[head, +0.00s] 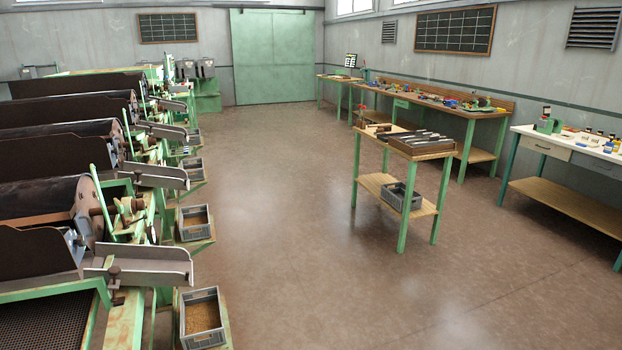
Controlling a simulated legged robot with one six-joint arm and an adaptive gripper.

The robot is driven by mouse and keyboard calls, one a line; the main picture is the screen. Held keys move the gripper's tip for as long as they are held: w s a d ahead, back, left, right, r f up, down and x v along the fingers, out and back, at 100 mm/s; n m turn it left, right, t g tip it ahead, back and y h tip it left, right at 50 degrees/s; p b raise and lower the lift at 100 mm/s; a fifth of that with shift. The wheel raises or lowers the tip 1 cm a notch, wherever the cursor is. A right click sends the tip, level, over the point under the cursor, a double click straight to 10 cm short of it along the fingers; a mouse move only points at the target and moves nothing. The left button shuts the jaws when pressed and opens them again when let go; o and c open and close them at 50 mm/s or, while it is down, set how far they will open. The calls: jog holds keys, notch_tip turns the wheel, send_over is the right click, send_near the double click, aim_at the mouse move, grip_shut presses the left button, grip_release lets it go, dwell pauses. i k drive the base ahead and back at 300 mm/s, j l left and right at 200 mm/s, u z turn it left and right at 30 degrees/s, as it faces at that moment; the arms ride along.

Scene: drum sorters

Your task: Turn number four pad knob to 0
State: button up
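Several drum sorters stand in a row along the left side in the head view. The nearest has a dark drum (42,196), a green lever (103,197), a brown hub with round parts (128,206) and a grey metal chute (140,262). A small brown knob-like part (114,271) sits at the near end of that chute. The sorters behind have similar chutes, such as the second one (155,174). No number or dial marking is readable, so I cannot tell which part is the number four pad knob. My gripper is not in view.
Grey bins with grainy material, the nearest (186,338), stand under the chutes. A green-legged cart (403,250) stands right of centre. Workbenches (470,112) and a white-topped table (545,135) line the right wall. The brown floor (300,240) between is clear.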

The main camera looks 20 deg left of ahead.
aim_at(80, 240)
jog(key=i, duration=1.8)
jog(key=i+l+u, duration=0.1)
jog(key=i+u, duration=0.35)
jog(key=i+l+u, duration=0.25)
jog(key=i+u, duration=0.25)
jog(key=u, duration=2.2)
jog(key=i+l+z, duration=0.2)
jog(key=z, duration=0.2)
jog(key=i+l+z, duration=0.2)
jog(key=z, duration=0.2)
jog(key=i+z, duration=0.25)
jog(key=z, duration=0.15)
jog(key=i+l+z, duration=0.15)
jog(key=i+z, duration=0.15)
jog(key=i, duration=0.35)
jog(key=i+u, duration=0.45)
jog(key=u, duration=0.25)
jog(key=i+u, duration=0.15)
jog(key=u, duration=0.25)
jog(key=i+u, duration=0.1)
jog(key=u, duration=0.3)
jog(key=i+u, duration=0.15)
jog(key=u, duration=0.2)
jog(key=i+u, duration=0.15)
jog(key=u, duration=0.25)
